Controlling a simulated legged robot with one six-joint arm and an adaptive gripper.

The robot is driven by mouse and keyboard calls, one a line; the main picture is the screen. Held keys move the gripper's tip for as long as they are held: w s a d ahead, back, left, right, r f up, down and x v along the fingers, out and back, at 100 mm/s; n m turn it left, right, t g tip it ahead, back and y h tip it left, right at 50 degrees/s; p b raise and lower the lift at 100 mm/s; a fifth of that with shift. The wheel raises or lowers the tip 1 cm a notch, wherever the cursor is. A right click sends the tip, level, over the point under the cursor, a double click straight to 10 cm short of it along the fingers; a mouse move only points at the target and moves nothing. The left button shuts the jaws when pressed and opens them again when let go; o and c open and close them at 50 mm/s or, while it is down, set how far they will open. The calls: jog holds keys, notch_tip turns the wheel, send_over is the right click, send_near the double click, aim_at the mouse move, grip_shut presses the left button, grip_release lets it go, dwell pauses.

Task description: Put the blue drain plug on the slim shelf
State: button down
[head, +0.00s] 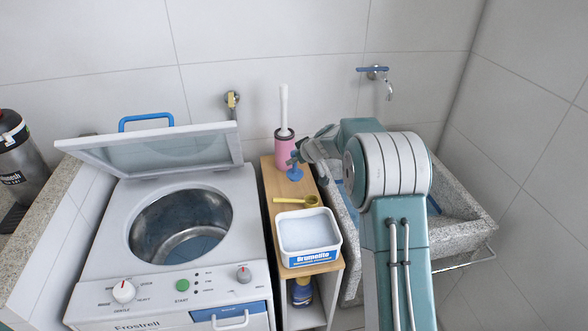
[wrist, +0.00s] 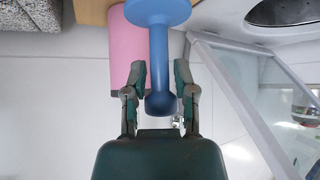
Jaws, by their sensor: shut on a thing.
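The blue drain plug (head: 295,173) is in my gripper (head: 297,155), over the back part of the slim shelf's wooden top (head: 270,190). In the wrist view, the plug (wrist: 158,50) shows a wide disc, a stem and a round knob. My gripper (wrist: 158,78) is shut on it, with a finger on each side of the stem and knob. The disc is toward the wooden top (wrist: 92,12). I cannot tell whether it touches the wood.
A pink brush holder (head: 287,150) with a white handle stands close behind the plug. A yellow scoop (head: 298,201) and a white tub (head: 309,235) fill the shelf's front. The open washer (head: 100,235) is left, the stone sink (head: 465,205) right.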

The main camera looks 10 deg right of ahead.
aim_at(295, 168)
jog(key=shift+w+d+f, duration=0.15)
jog(key=shift+w+f, duration=0.35)
jog(key=shift+f, duration=1.6)
jog(key=shift+c, duration=2.1)
grip_release()
jog(key=shift+f, duration=0.1)
